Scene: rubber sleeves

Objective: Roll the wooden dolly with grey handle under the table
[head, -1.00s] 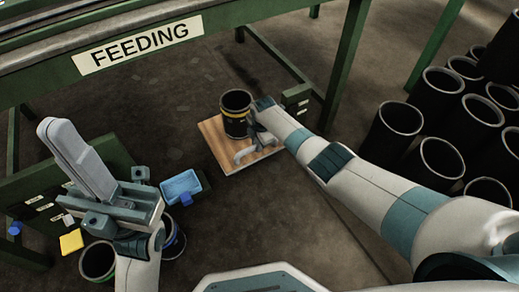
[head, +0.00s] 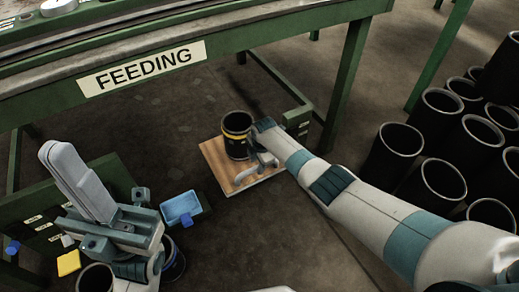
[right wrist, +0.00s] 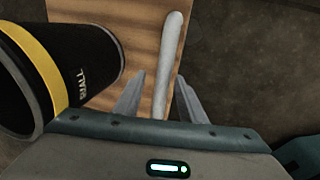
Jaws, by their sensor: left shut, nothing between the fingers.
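The wooden dolly (head: 215,160), a flat light-wood board with a grey handle (head: 244,177), lies on the floor in front of the FEEDING table (head: 215,42). A black bin with a yellow band (head: 236,150) stands on the board. My right gripper (head: 262,160) is down at the handle. In the right wrist view the grey handle (right wrist: 170,50) runs between the two fingers of my right gripper (right wrist: 160,85), which are open with a gap on each side. My left gripper (head: 65,158) is shut and empty, raised at the left, away from the dolly.
Several black tubes (head: 400,150) stand on the floor at the right. A green table leg (head: 346,85) and a low green crossbar (head: 270,80) are beyond the dolly. A blue tray (head: 181,207) and green shelf (head: 110,178) are at the left. The floor under the table looks clear.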

